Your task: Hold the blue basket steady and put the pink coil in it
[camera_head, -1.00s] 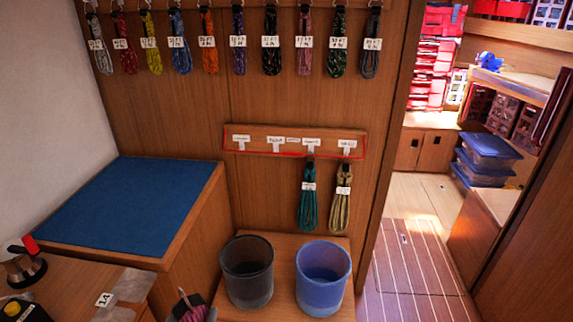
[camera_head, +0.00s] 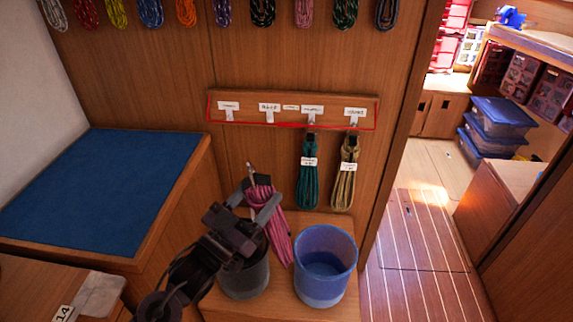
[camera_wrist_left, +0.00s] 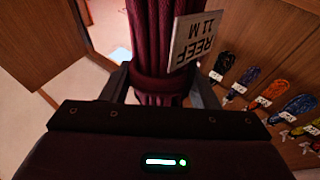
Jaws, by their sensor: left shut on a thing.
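The pink coil (camera_head: 277,228) hangs from my left gripper (camera_head: 253,201) in the head view, its lower end slanting right toward the blue basket. The left gripper is shut on it near its top. In the left wrist view the coil (camera_wrist_left: 155,50) runs between the fingers, with a tag reading REEF 11 M (camera_wrist_left: 195,40). The blue basket (camera_head: 325,290) stands upright on the wooden ledge, right of the gripper, and looks empty. The coil is outside it, above and in front of the dark basket (camera_head: 247,283). My right gripper is in no view.
A teal coil (camera_head: 307,180) and a beige coil (camera_head: 344,185) hang on the panel behind the baskets. A label rail (camera_head: 290,112) is above them. A blue-topped bench (camera_head: 100,190) lies left. Open floor (camera_head: 415,245) is right of the ledge.

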